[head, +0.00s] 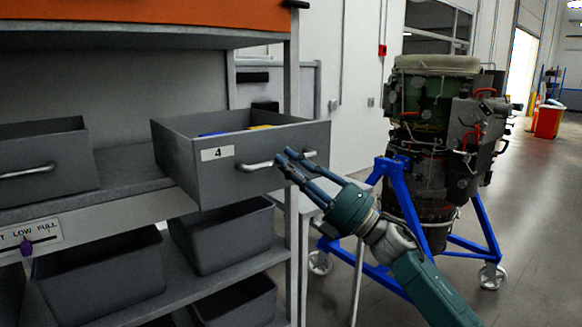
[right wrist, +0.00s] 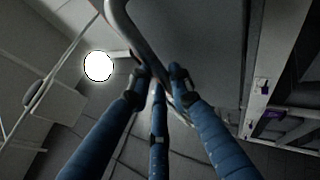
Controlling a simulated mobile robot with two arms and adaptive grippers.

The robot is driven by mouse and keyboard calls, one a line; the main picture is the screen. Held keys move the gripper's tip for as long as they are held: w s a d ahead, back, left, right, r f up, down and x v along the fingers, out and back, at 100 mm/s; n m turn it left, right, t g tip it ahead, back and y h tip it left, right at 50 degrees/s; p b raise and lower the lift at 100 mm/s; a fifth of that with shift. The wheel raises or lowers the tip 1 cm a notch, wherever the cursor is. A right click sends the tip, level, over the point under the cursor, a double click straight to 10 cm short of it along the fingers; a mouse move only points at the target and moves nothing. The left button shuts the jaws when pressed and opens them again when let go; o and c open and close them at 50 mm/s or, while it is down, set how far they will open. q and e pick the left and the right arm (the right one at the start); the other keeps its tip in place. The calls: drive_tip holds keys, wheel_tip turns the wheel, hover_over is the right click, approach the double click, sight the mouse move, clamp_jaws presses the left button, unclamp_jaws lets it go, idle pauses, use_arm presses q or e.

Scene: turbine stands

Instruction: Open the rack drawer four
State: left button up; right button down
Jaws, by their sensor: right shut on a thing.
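Drawer four (head: 255,172) is a grey bin with a "4" label, in the rack's upper row. It stands pulled out toward me, past the shelf edge, and shows blue and yellow things inside. Its silver bar handle (head: 258,164) is on the front. My right gripper (head: 285,160) is at the right part of this handle, its fingers closed around the bar. In the right wrist view the blue fingers (right wrist: 160,85) meet at the handle bar (right wrist: 122,25), beside the drawer's dark grey face (right wrist: 205,40). My left gripper is not in view.
The grey rack (head: 292,75) holds another handled drawer (head: 45,165) at the left and open bins (head: 95,280) below. A turbine (head: 430,130) on a blue wheeled stand (head: 375,180) is behind my right arm. Open floor (head: 530,220) lies at the right.

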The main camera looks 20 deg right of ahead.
drive_tip(key=shift+w, duration=0.15)
drive_tip(key=c, duration=1.6)
unclamp_jaws()
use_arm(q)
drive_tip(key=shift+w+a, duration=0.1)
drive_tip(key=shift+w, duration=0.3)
use_arm(e)
drive_tip(key=shift+o, duration=0.2)
drive_tip(key=v, duration=1.2)
